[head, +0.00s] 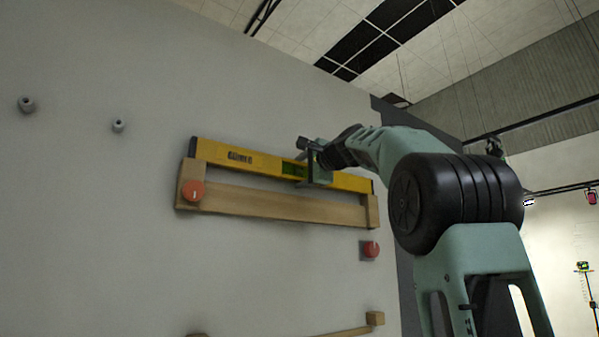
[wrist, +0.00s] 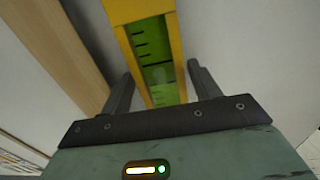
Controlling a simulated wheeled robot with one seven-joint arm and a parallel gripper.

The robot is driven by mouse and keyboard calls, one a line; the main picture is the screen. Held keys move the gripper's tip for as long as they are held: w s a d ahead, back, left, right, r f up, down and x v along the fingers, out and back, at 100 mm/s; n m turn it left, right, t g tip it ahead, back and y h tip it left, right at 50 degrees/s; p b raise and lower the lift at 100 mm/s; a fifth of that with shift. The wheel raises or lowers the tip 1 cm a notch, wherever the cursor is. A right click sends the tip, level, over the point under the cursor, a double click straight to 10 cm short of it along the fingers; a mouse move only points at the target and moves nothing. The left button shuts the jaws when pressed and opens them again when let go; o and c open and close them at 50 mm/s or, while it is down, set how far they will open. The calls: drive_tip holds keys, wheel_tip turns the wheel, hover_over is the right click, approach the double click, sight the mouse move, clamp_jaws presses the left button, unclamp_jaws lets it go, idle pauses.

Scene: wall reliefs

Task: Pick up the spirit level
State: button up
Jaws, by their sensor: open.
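The yellow spirit level (head: 241,157) lies along a wooden wall rack (head: 265,203) in the head view, with a green vial window near its middle. My gripper (head: 309,158) is at that vial section. In the wrist view the spirit level (wrist: 176,60) runs between the two fingers of my gripper (wrist: 160,92), one finger on each side. The gripper is open, with a visible gap between the level and the right finger; the left finger is close to the level's edge. The level's part under the gripper is hidden in the head view.
A red round knob (head: 193,191) sits at the rack's left end, and another red knob (head: 371,249) is on the wall below its right end. Two grey pegs stick out at the upper left, one of them nearer the rack (head: 118,125). A second wooden piece (head: 375,318) shows below.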

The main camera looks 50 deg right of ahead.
drive_tip(key=c, duration=0.7)
drive_tip(key=shift+r, duration=0.1)
drive_tip(key=shift+c, duration=0.7)
drive_tip(key=shift+r, duration=0.15)
drive_tip(key=shift+r+p, duration=0.45)
drive_tip(key=shift+p, duration=0.2)
drive_tip(key=shift+s, duration=0.1)
drive_tip(key=b+v, duration=0.3)
drive_tip(key=v, duration=1.2)
drive_tip(key=shift+b, duration=0.3)
drive_tip(key=shift+a, duration=0.15)
